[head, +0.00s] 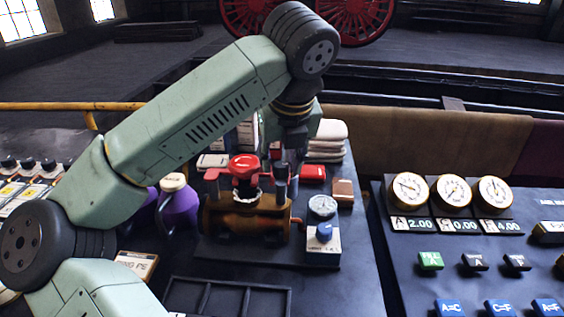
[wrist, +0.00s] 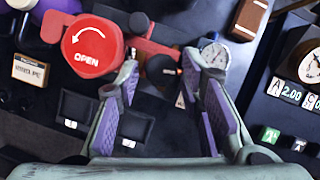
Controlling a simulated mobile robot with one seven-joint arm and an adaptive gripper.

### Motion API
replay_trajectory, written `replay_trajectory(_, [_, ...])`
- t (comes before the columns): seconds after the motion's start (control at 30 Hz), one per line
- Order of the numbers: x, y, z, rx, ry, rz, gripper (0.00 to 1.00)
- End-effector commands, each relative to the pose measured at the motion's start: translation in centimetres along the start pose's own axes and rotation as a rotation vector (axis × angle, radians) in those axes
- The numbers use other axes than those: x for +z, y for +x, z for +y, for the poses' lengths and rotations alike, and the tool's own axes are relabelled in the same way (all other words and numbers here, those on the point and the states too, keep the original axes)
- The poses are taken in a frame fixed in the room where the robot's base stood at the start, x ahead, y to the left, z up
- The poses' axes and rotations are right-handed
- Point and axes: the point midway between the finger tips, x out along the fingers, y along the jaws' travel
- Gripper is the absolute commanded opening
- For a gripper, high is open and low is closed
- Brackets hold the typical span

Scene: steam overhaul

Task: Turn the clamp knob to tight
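A small grey box (head: 323,255) with a blue knob (head: 323,232) and a round gauge (head: 322,206) stands right of a brown cylindrical valve body (head: 245,219). A red knob (head: 243,167) tops the valve; in the wrist view this red knob (wrist: 87,48) reads OPEN with a curved arrow. I cannot tell for certain which is the clamp knob. My gripper (head: 286,172) points down above the valve's right end. In the wrist view my gripper (wrist: 161,70) is open, purple pads apart, nothing held. The gauge (wrist: 213,53) shows beyond its right finger; the blue knob is not clearly visible there.
A purple jug (head: 178,207) stands left of the valve. Folded white cloths (head: 328,140) and a brown block (head: 343,192) lie behind. A dark divided tray (head: 228,283) lies in front. A gauge and button panel (head: 465,250) is at right.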

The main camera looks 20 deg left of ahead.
Motion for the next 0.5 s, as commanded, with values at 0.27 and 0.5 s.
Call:
replay_trajectory(0.27, [-0.04, 1.19, -0.06, -0.001, 0.002, -0.001, 0.35])
replay_trajectory(0.5, [-0.04, 1.15, -0.07, -0.001, 0.002, 0.000, 0.29])
